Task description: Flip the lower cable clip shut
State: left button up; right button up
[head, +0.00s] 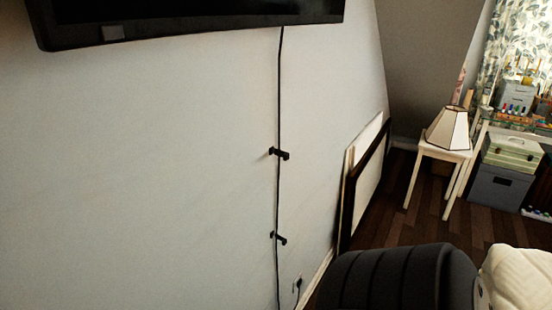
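The lower cable clip (279,238) is a small dark piece on the pale wall, at the thin black cable (278,195). The clip sticks out to both sides of the cable, and its right part slants down. It is too small to tell whether its flap is open or shut. A similar upper clip (280,154) sits higher on the same cable. The cable hangs nearly straight down from the black screen (200,20). Neither of my grippers shows in this view.
A wall outlet with a dark plug (297,284) is low at right of the cable. Framed panels (366,180) lean on the wall. The wall left of the cable is clear.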

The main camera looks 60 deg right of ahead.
aim_at(284, 240)
jog(key=i+l+z, duration=0.1)
jog(key=z, duration=1.4)
jog(key=i+l+z, duration=0.1)
jog(key=i+z, duration=0.2)
jog(key=i, duration=0.05)
